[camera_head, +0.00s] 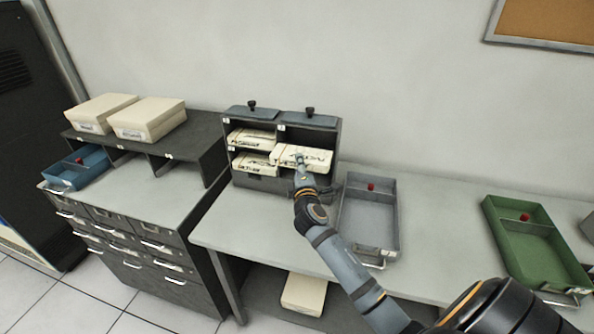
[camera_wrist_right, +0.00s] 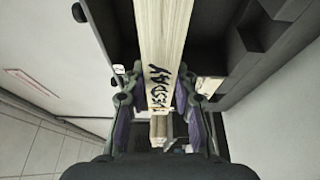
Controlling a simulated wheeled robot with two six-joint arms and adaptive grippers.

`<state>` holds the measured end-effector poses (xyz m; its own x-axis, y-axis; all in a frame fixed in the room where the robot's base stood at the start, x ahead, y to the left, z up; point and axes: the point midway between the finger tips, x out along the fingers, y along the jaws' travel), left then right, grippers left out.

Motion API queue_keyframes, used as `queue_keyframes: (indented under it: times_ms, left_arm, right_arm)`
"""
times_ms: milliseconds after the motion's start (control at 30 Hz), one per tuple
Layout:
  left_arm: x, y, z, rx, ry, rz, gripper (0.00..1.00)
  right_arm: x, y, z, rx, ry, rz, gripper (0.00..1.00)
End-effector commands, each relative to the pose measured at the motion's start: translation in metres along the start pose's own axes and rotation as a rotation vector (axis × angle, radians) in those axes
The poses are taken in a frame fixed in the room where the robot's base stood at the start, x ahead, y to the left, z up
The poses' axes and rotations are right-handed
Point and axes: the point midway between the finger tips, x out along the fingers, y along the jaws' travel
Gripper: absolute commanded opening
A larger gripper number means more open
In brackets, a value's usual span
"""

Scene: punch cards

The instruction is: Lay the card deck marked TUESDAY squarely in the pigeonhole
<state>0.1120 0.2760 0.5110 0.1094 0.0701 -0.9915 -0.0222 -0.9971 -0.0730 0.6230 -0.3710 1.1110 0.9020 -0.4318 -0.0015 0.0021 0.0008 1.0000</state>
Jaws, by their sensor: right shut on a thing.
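The card deck marked TUESDAY (camera_wrist_right: 163,60) is a cream block with black lettering on its edge. My right gripper (camera_wrist_right: 160,112) is shut on its near end, with a finger on each side. In the head view the deck (camera_head: 318,158) is at the right column of the dark pigeonhole rack (camera_head: 229,150), with my right gripper (camera_head: 302,172) in front of it. In the wrist view its far part reaches toward the dark opening; how deep it is in, I cannot tell. The lower right compartment is partly hidden. My left gripper is not in view.
Lettered decks lie in the left upper (camera_head: 250,138) and left lower (camera_head: 254,164) compartments. A grey tray (camera_head: 371,212) stands right of the rack, a green tray (camera_head: 525,243) farther right. The table (camera_head: 445,215) is clear between the trays.

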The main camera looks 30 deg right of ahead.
Motion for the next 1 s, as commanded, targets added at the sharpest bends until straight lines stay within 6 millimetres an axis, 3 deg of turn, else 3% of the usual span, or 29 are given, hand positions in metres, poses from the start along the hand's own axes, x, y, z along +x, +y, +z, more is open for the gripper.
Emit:
queue_keyframes:
  times_ms: [167, 700, 1000]
  left_arm:
    - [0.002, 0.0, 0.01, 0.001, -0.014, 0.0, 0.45]
    - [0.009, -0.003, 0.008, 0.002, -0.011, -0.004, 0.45]
    - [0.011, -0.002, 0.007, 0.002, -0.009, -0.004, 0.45]
  right_arm:
    - [0.016, 0.002, 0.006, -0.002, 0.002, 0.004, 0.0]
    - [0.06, 0.001, 0.027, -0.002, 0.002, 0.003, 0.0]
    - [0.076, 0.002, 0.034, -0.001, 0.002, 0.002, 0.0]
